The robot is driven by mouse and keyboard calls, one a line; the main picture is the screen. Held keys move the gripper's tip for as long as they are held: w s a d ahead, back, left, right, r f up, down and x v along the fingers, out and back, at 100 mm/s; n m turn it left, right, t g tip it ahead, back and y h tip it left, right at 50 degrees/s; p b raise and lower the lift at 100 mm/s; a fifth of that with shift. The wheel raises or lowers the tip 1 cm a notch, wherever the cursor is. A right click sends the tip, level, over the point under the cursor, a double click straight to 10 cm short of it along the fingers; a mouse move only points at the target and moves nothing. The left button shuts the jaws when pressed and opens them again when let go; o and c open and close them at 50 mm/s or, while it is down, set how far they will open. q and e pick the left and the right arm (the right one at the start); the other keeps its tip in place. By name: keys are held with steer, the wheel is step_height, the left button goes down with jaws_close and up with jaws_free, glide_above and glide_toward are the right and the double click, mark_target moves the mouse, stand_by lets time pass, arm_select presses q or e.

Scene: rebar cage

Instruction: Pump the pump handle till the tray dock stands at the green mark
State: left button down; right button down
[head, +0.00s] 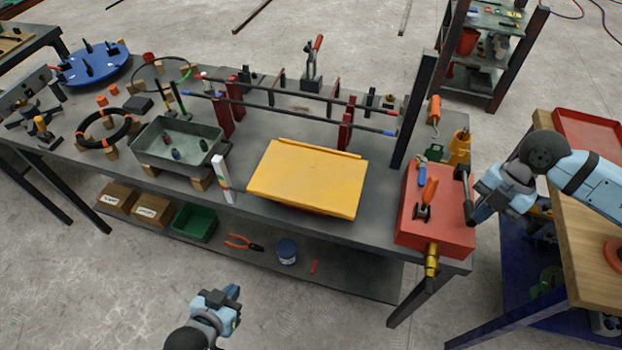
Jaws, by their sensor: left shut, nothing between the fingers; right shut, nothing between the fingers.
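The tray dock (306,182) is a yellow plate on the middle of the bench. A white upright scale (221,176) with small coloured marks stands just left of it; the exact level of the dock against the green mark is too small to tell. The red pump box (436,225) sits at the bench's right end. A dark lever, apparently the pump handle (464,184), rises along its right side. My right gripper (476,219) is shut and empty, close beside this lever; contact is unclear. My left gripper (234,292) is shut and empty, in front of the bench.
An orange-handled lever (428,190) tops the pump box, and a brass fitting (431,262) projects forward. A grey bin (177,145), red-ended bars and a dark post (414,110) stand on the bench. A wooden table (592,215) is at right. Floor in front is clear.

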steer(key=shift+s+f+b, duration=0.15)
steer(key=shift+f+b, duration=0.15)
steer(key=shift+f, duration=0.55)
steer(key=shift+s+f+b, duration=0.1)
steer(key=shift+f+b, duration=0.25)
steer(key=shift+f, duration=0.1)
steer(key=shift+w+d+r+p, duration=0.1)
steer(key=shift+w+r+p, duration=0.45)
steer(key=shift+r+p, duration=0.7)
steer(key=shift+w+d+r+p, duration=0.1)
steer(key=shift+w+r+p, duration=0.5)
steer(key=shift+r, duration=1.15)
steer(key=shift+w+d+r+p, duration=0.1)
steer(key=shift+w+r+p, duration=0.35)
steer(key=shift+r+p, duration=0.85)
steer(key=shift+r, duration=0.2)
steer(key=shift+b, duration=0.3)
steer(key=shift+s+f, duration=0.3)
steer(key=shift+f, duration=0.35)
